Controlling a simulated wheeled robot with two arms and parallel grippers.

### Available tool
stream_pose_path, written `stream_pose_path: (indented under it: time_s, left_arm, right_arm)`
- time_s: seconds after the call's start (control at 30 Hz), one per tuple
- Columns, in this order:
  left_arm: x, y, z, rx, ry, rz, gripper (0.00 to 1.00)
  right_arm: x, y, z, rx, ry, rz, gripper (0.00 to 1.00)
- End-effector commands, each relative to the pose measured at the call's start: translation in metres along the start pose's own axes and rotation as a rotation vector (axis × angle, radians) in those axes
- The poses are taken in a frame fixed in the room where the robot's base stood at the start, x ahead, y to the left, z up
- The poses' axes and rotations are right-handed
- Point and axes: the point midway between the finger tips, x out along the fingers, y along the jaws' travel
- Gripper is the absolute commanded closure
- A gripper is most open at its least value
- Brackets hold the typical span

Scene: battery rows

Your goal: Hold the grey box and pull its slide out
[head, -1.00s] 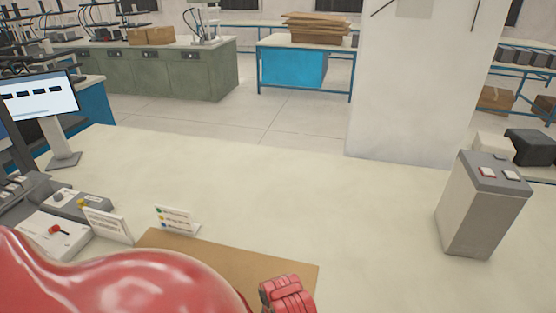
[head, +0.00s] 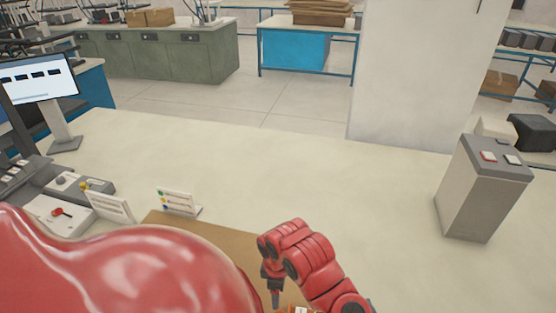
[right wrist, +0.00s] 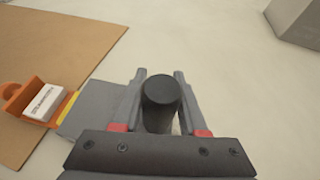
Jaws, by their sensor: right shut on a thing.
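In the right wrist view my right gripper (right wrist: 159,74) is shut on a dark round post (right wrist: 160,92), which seems to belong to the grey box. The grey box (right wrist: 92,108) shows left of the fingers, with a yellow stripe at its left end. In the head view a bit of orange (head: 284,310) shows at the bottom edge.
A brown mat (head: 225,238) lies under the work area. Small signs (head: 178,201) and a switch box (head: 55,217) stand at the left. A tall grey box with two buttons (head: 470,205) stands at the right. The table behind the mat is clear.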

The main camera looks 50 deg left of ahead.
Motion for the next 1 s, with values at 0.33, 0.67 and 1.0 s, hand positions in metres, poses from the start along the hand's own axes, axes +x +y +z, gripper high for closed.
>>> stream_pose_path:
  time_s: [0.33,0.67,1.0]
  left_arm:
    - [-0.0054,-0.0002,-0.0003,-0.001,0.001,0.0,0.32]
    - [-0.0052,-0.0001,-0.0001,0.0,0.0,0.0,0.32]
    - [-0.0051,-0.0001,-0.0001,0.0,0.0,0.0,0.32]
  right_arm:
    - [0.0,-0.0003,0.0006,0.001,-0.001,-0.001,1.0]
    - [0.0,-0.0002,0.0003,0.0,-0.001,0.0,0.23]
    - [-0.0021,-0.0003,0.0006,0.0,-0.001,-0.001,0.23]
